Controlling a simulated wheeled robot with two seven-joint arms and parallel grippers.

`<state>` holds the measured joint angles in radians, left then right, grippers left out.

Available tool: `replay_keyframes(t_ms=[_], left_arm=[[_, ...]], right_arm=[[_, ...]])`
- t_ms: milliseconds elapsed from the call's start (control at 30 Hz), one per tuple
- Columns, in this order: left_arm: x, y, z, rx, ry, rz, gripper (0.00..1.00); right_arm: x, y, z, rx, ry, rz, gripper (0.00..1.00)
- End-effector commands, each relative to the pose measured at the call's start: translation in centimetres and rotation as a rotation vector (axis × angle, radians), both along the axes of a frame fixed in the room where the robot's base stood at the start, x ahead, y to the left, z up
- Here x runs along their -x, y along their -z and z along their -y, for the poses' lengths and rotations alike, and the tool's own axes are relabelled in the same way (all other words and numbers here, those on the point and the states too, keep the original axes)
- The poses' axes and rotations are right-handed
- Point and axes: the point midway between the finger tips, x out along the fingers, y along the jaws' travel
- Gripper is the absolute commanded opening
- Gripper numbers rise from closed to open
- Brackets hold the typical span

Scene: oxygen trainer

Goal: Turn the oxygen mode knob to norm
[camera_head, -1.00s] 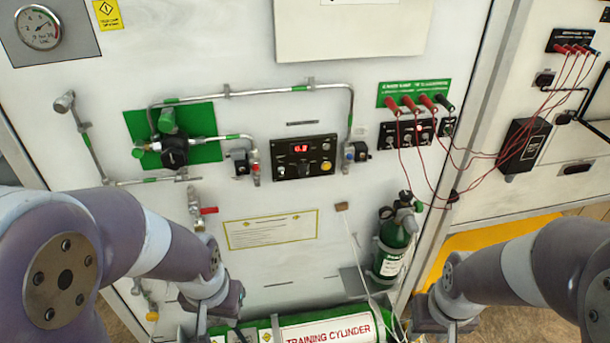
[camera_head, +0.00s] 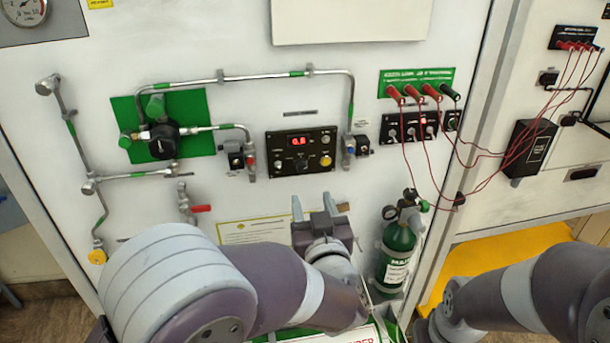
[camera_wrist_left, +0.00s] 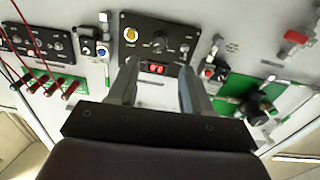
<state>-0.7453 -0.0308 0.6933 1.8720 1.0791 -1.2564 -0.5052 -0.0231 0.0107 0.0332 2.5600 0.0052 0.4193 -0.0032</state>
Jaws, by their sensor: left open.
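The black oxygen control panel (camera_head: 291,168) is on the white wall board, with a red lit display (camera_head: 299,141). A dark knob (camera_head: 303,168) sits low in the middle of the panel, beside a yellow button (camera_head: 326,160). Its exact setting is too small to read. My left gripper (camera_head: 313,203) is open and empty, below the panel and apart from it. In the left wrist view the panel (camera_wrist_left: 174,28) appears upside down beyond the open fingers (camera_wrist_left: 157,85). The right arm shows at lower right, but its fingers are out of view.
A pipe with a black regulator (camera_head: 163,141) runs left of the panel. Red plugs with loose wires (camera_head: 415,92) are at right. A green bottle (camera_head: 397,250) stands right of my left gripper. A red-handled valve (camera_head: 200,209) sticks out at left.

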Motion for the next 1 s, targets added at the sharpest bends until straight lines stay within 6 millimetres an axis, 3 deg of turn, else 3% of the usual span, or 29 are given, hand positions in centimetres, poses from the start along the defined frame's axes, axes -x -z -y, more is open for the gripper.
replay_keyframes(t_ms=[100, 300, 500, 700, 733, 867, 1000], left_arm=[[-3.1, -0.3, -0.9, 0.001, -0.004, -0.002, 0.5], [-7.2, -0.2, -1.9, 0.001, 0.0, -0.002, 0.5], [-8.8, -0.1, -2.2, 0.002, 0.003, 0.0, 0.5], [-8.9, 0.0, -2.2, 0.002, 0.004, 0.0, 0.5], [-8.9, 0.0, -2.2, 0.002, 0.004, 0.0, 0.46], [-8.9, 0.0, -2.2, 0.002, 0.004, -0.001, 0.04], [-8.8, 0.0, -2.2, 0.003, 0.003, -0.001, 0.0]], right_arm=[[0.0, -1.1, 0.0, 0.0, 0.0, 0.0, 0.43], [0.0, -2.0, 0.0, 0.0, 0.0, 0.0, 0.43], [0.0, -2.2, 0.0, 0.0, 0.0, 0.0, 0.43], [0.0, -2.1, 0.0, 0.0, 0.0, 0.0, 0.43], [0.0, -2.1, 0.0, 0.0, 0.0, 0.0, 0.43], [0.0, -2.1, 0.0, 0.0, 0.0, 0.0, 0.43], [0.0, -2.1, 0.0, 0.0, 0.0, 0.0, 0.43]])
